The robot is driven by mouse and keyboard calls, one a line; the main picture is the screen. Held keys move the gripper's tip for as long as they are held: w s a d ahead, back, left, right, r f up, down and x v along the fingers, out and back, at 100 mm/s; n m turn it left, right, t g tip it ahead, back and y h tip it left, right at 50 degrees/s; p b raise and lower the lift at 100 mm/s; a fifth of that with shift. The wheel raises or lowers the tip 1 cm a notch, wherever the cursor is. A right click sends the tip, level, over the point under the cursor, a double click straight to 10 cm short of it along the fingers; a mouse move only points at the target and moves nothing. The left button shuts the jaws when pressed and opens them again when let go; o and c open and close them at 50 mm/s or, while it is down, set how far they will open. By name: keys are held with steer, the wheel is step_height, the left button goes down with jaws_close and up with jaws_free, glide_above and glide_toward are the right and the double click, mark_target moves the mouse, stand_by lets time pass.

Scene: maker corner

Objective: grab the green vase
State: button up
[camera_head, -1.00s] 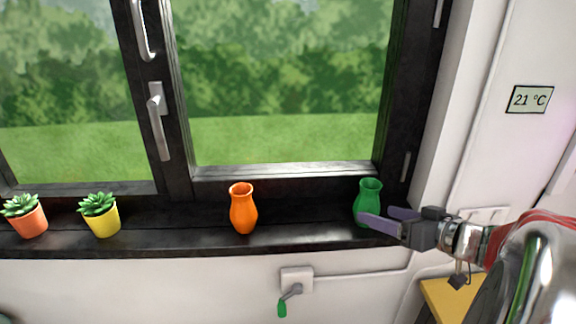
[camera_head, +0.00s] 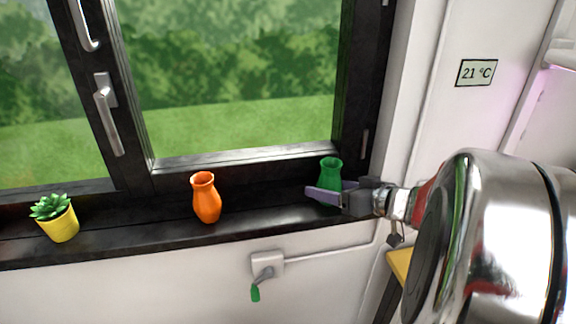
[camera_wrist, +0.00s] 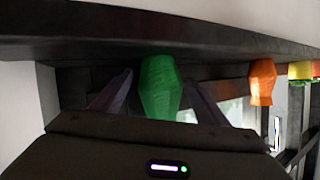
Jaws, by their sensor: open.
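The green vase (camera_head: 331,171) stands upright at the right end of the dark window sill. My gripper (camera_head: 316,190) reaches in from the right at the height of the vase's lower body. One purple-grey finger crosses in front of the vase and hides its lower part; the far finger is mostly hidden. The wrist view is upside down and shows the green vase (camera_wrist: 158,88) between the two spread fingers, one on each side. My gripper is open, and I cannot tell whether either finger touches the vase.
An orange vase (camera_head: 206,199) stands on the sill (camera_head: 140,238) to the left, with bare sill between. A yellow pot (camera_head: 62,225) with a succulent is farther left. The window frame (camera_head: 360,90) rises behind.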

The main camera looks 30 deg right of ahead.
steer(key=shift+w+a+f, duration=0.1)
steer(key=shift+w+f, duration=0.05)
steer(key=shift+w, duration=0.25)
steer(key=c, duration=1.2)
steer(key=shift+o, duration=0.2)
step_height(320, 180, up, 18)
stand_by(0.3)
stand_by(0.5)
